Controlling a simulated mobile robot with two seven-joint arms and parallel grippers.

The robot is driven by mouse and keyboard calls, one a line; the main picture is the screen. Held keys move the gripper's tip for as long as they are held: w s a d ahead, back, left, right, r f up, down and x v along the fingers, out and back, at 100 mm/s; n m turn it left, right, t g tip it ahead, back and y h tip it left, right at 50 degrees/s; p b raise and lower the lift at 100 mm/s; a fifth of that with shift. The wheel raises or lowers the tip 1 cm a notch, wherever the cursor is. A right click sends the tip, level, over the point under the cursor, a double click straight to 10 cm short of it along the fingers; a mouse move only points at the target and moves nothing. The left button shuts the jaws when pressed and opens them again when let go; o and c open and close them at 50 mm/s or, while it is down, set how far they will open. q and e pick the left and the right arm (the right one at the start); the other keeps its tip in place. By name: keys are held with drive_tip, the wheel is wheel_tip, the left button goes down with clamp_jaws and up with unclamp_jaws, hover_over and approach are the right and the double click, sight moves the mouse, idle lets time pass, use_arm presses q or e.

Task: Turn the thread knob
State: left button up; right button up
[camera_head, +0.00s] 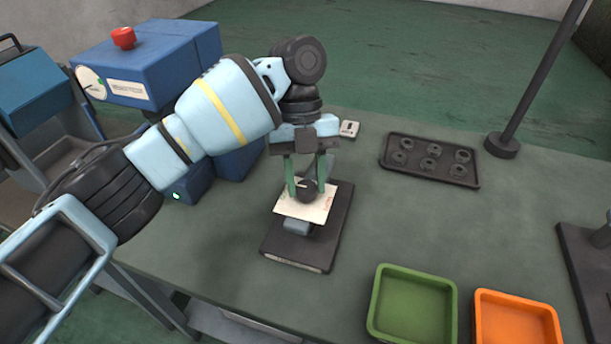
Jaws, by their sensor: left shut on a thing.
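The thread knob (308,191) is a dark round knob above a cream plate (290,206), on a dark flat base (297,249) lying on the table. My left gripper (308,190) points down over it. Its two green fingers stand on either side of the knob and are closed on it. The hand hides part of the knob's upper side. A small grey-blue block (297,227) shows under the front of the plate. My right gripper is not in view.
A blue machine (160,60) with a red button (123,38) stands at the back left. A black tray (430,160) with several dark rings lies right of the base. Green (374,310) and orange (480,318) bins stand at the front right. A dark pole (540,75) rises at the back right.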

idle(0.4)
use_arm(q)
drive_tip(key=o, duration=1)
drive_tip(key=v, duration=0.7)
drive_tip(key=shift+w+r, duration=0.15)
drive_tip(key=shift+r, duration=0.25)
drive_tip(key=shift+f, duration=0.1)
